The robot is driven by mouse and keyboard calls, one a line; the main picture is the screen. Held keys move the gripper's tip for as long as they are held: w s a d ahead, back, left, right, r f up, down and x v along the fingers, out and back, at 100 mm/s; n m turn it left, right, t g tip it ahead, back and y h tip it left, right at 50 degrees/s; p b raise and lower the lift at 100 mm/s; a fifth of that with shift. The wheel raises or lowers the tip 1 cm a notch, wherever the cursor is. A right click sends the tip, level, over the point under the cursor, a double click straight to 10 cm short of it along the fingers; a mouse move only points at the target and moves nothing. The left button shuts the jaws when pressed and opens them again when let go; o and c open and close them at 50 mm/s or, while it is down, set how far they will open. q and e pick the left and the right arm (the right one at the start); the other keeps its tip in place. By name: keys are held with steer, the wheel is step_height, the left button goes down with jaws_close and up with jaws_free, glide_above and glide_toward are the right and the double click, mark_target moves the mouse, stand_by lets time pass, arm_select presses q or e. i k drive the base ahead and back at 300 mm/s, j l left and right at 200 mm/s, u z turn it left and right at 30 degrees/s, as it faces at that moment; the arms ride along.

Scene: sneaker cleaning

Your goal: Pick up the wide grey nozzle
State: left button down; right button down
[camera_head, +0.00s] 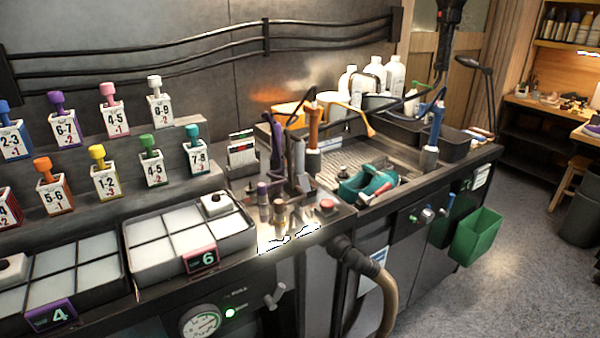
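A cluster of small upright nozzle-like pieces (279,212) stands on the metal worktop, left of the sink. They are mostly grey and brownish, and one has a purple top (262,193). A taller grey tool (299,158) stands just behind them. The pieces overlap and are small, so I cannot tell for certain which is the wide grey nozzle.
A red button (327,204) sits right of the cluster. A teal object (378,183) lies at the sink's front. Compartment tray 6 (150,275) is at the left. A green bin (477,238) hangs below.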

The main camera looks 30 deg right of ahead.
mark_target(300, 178)
steer(key=z, duration=1.4)
